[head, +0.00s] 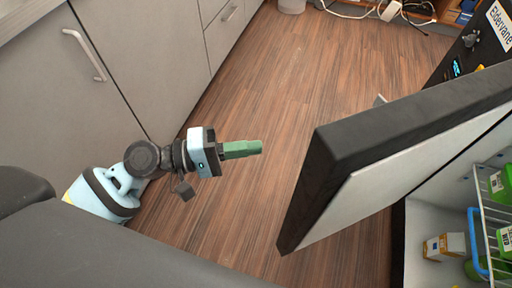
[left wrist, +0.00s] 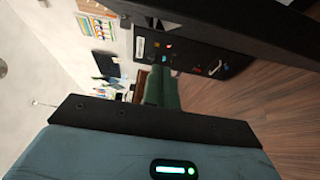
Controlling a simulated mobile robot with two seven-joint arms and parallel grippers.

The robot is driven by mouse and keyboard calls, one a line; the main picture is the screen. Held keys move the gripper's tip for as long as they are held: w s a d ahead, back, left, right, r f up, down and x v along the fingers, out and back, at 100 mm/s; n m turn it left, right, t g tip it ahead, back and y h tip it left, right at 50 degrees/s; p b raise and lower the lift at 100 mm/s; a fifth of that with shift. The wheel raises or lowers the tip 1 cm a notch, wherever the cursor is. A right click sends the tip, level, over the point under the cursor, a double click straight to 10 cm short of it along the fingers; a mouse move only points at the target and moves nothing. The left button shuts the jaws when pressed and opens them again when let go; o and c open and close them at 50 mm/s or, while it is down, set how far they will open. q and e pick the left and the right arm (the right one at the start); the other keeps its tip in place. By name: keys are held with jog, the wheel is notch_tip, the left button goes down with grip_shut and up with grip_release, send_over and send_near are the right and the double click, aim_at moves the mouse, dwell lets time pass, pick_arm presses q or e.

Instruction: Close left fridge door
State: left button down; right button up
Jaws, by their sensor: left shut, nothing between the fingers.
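The left fridge door (head: 350,165) stands open in the head view, with a dark outer edge and a pale inner panel facing the shelves. A dark slab across the top of the left wrist view (left wrist: 240,22) appears to be part of this door. My left gripper (head: 258,148) is shut and empty, with green fingers pointing right. It is left of the door's free edge, with a gap of floor between them in the head view. Its green fingers also show in the left wrist view (left wrist: 162,90). My right gripper is not in view.
The fridge interior (head: 425,215) at right holds a wire shelf with green packages and a small box (head: 444,246). Grey cabinets (head: 140,60) line the left. Wooden floor (head: 290,80) is clear between. A white power strip with cables (head: 390,10) lies at the far end.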

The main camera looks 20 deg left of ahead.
pick_arm(q)
jog(key=d+p, duration=0.2)
jog(key=d, duration=0.7)
jog(key=shift+w+d, duration=0.15)
jog(key=shift+d, duration=0.15)
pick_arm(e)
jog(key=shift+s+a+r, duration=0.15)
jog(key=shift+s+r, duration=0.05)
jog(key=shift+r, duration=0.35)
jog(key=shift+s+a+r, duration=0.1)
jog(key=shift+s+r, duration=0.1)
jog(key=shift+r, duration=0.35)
pick_arm(q)
jog(key=shift+p, duration=0.3)
